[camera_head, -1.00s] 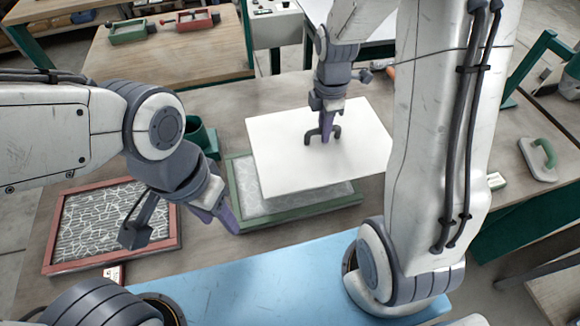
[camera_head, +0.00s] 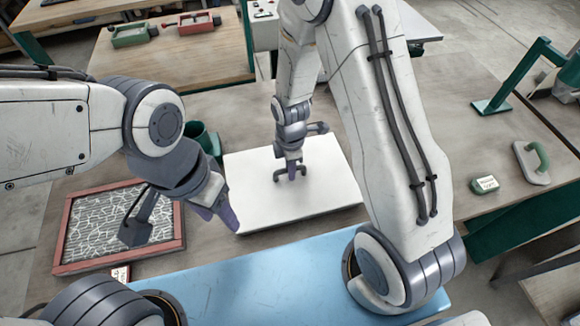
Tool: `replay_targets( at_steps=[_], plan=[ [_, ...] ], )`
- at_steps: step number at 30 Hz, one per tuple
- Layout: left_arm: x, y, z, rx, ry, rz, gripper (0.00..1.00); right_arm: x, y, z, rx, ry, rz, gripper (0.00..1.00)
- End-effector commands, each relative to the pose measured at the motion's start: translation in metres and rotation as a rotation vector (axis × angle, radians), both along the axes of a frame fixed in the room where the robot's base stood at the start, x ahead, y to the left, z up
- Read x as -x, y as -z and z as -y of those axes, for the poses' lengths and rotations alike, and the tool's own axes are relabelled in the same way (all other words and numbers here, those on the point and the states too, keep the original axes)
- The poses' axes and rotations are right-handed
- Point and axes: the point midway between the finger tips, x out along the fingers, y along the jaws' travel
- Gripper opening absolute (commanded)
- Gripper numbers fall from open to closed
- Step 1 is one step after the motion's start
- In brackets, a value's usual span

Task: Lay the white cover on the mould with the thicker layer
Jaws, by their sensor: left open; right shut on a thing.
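The white cover (camera_head: 320,190) is a flat white board with a dark handle (camera_head: 290,172) on top. It lies over the place of the green-framed mould, which it now hides; I cannot tell whether it rests fully on it. My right gripper (camera_head: 290,168) is shut on the cover's handle. The red-framed mould (camera_head: 68,238), with a sparse web of white fibre (camera_head: 105,225), lies to the left, uncovered. My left gripper (camera_head: 225,215) is open and empty, between the red-framed mould and the cover, close to the cover's left edge.
A dark green cup (camera_head: 208,140) stands behind my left gripper. A trowel with a green handle (camera_head: 538,158) and a small green and white box (camera_head: 485,185) are on the right. A blue mat (camera_head: 260,285) lies at the front edge. Red and green tools (camera_head: 195,22) lie on the back table.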

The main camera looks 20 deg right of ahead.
Motion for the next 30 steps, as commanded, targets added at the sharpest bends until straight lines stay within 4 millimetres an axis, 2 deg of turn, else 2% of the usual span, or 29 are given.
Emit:
replay_targets(
  at_steps=[8, 9, 10, 11, 23, 26, 30],
  plan=[
    [0.000, 0.003, 0.000, 0.000, 0.000, 0.000, 0.50, 0.000, 0.004, 0.000, 0.000, 0.000, 0.001, 0.00],
    [0.000, 0.002, 0.000, 0.000, 0.000, 0.000, 0.50, 0.000, 0.003, 0.000, 0.000, 0.000, 0.000, 0.31],
    [0.000, 0.002, 0.000, 0.000, 0.000, 0.000, 0.50, 0.000, 0.002, 0.000, 0.000, 0.000, 0.000, 0.42],
    [0.000, 0.002, 0.000, 0.000, 0.000, 0.000, 0.50, 0.000, 0.002, 0.000, 0.000, 0.000, 0.000, 0.49],
    [0.000, 0.000, 0.000, 0.000, 0.000, 0.000, 0.50, -0.001, -0.003, 0.000, 0.000, 0.000, 0.002, 0.49],
    [0.000, 0.004, 0.000, 0.000, 0.000, 0.000, 0.50, -0.001, -0.013, 0.000, -0.001, 0.000, 0.004, 0.49],
    [0.000, 0.009, 0.000, 0.000, 0.000, 0.000, 0.50, -0.002, -0.038, 0.000, -0.002, 0.000, 0.008, 0.49]
  ],
)
